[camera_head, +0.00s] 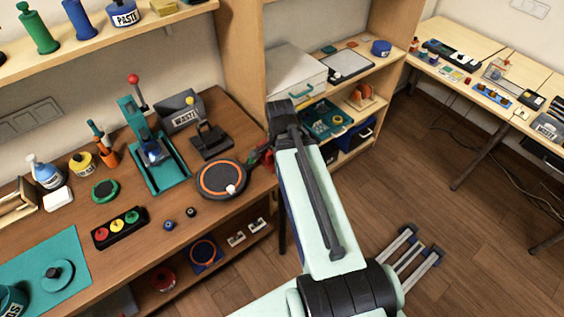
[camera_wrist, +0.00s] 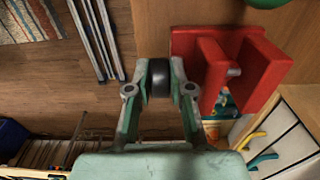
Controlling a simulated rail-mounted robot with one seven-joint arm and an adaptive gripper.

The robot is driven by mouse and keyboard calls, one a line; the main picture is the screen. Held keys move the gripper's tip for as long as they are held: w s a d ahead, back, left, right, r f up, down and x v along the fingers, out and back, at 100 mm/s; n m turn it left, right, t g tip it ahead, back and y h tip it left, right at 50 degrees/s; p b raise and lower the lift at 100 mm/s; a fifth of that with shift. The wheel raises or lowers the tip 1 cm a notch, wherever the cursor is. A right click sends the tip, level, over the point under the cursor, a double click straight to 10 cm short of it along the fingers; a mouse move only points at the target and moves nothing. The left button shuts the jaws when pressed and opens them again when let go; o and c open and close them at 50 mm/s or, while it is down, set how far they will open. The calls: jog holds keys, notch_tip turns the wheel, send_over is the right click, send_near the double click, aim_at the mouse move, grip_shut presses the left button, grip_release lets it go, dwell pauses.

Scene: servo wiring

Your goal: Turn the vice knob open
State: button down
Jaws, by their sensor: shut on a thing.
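The red vice (camera_wrist: 215,82) is at the upper right of the wrist view, at the edge of the wooden bench. Its red jaw plates stand apart, with a grey screw rod (camera_wrist: 234,72) showing between them. The dark round vice knob (camera_wrist: 158,80) is left of the vice, roughly in line with the rod. My gripper (camera_wrist: 159,84) is shut on the knob, one finger on each side. The link from knob to vice is hidden. In the head view only a little red of the vice (camera_head: 268,157) shows; my arm hides the gripper.
A round black turntable with an orange ring (camera_head: 223,179) sits close to the vice on the bench (camera_head: 150,262). A teal press (camera_head: 155,150) stands behind it. Shelves with a white case (camera_head: 296,72) are beyond my arm.

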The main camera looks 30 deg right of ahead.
jog(key=c, duration=1.3)
grip_release()
jog(key=shift+a+r, duration=0.15)
jog(key=shift+r, duration=5.85)
jog(key=shift+s, duration=0.1)
